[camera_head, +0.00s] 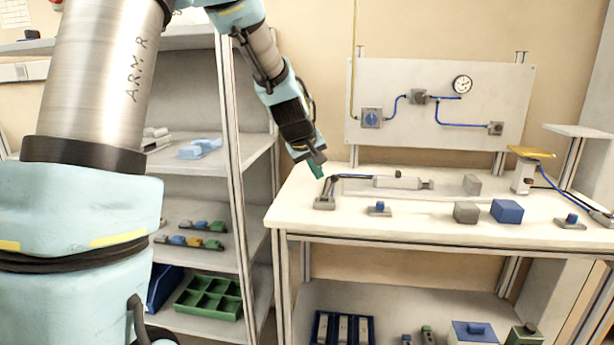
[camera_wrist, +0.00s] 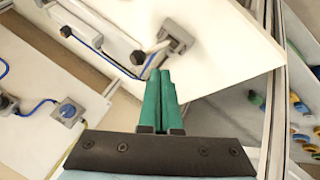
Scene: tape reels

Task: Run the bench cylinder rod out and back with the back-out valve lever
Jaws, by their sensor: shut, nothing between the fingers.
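The valve (camera_head: 325,202) is a grey block at the left end of the bench, with a lever ending in a dark knob (camera_head: 333,178). In the wrist view, the valve (camera_wrist: 178,38) and knob (camera_wrist: 138,57) lie just beyond the fingertips. The grey cylinder (camera_head: 400,183) lies along the bench to the right; how far its rod is out I cannot tell. My gripper (camera_head: 317,170) has green fingers, close above and left of the knob; in the wrist view, the fingers (camera_wrist: 160,75) are shut and empty. Whether they touch the lever I cannot tell.
Grey block (camera_head: 466,212), blue block (camera_head: 507,211) and a blue-topped button (camera_head: 379,208) stand along the front of the bench (camera_head: 300,215). A yellow-topped pedal (camera_head: 530,152) is at right. A panel (camera_head: 440,75) with gauge stands behind. Shelving (camera_head: 240,150) is left.

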